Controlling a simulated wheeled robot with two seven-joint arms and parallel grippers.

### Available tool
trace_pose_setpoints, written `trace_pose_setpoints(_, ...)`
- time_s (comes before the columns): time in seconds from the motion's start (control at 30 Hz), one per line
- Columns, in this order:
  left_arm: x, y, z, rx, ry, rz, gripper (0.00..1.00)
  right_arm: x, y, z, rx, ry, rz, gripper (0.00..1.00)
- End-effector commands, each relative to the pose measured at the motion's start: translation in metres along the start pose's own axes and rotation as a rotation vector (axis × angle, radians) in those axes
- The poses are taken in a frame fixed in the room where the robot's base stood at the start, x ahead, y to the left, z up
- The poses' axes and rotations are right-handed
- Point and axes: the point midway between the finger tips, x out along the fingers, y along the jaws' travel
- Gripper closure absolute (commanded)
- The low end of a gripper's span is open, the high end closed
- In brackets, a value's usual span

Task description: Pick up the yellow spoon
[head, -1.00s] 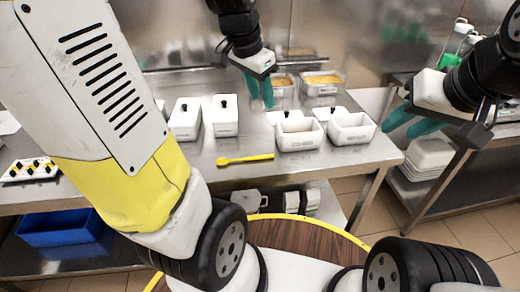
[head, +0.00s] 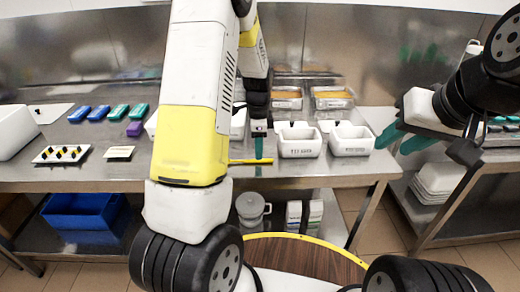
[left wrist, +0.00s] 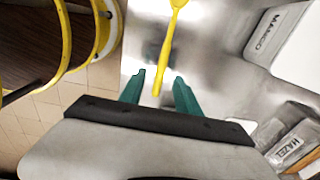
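The yellow spoon (head: 252,162) lies on the steel table near its front edge; my left arm hides part of it in the head view. In the left wrist view the spoon (left wrist: 168,45) runs away from me, with its handle end between the two green fingers. My left gripper (left wrist: 158,92) is open, with a finger on either side of the handle and a gap to each. In the head view the left gripper (head: 258,148) points down at the spoon. My right gripper (head: 400,140) is empty, its green fingers apart, over the gap at the table's right.
White tubs (head: 298,141) and (head: 352,139) stand just right of the spoon. Trays with orange contents (head: 332,97) are behind them. Blue, green and purple boxes (head: 134,128) lie at the left. A blue bin (head: 84,212) sits on the lower shelf.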

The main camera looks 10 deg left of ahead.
Motion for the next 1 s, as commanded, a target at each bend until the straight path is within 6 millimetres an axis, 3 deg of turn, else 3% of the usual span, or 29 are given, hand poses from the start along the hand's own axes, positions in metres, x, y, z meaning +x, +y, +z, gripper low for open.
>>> trace_pose_setpoints(0.2, 0.032, -0.001, 0.001, 0.000, -0.001, 0.003, 0.61, 0.000, 0.000, 0.000, 0.000, 0.000, 0.000, 0.64)
trace_pose_setpoints(0.5, 0.036, -0.001, 0.001, -0.001, 0.000, 0.000, 0.61, 0.000, 0.000, 0.000, 0.000, 0.000, 0.000, 0.64)
trace_pose_setpoints(0.7, 0.036, -0.001, 0.001, -0.001, 0.000, 0.000, 0.98, 0.000, 0.000, 0.000, 0.000, 0.000, 0.000, 0.64)
trace_pose_setpoints(1.0, 0.036, -0.001, 0.001, -0.001, 0.000, 0.000, 1.00, 0.000, 0.000, 0.000, 0.000, 0.000, 0.000, 0.64)
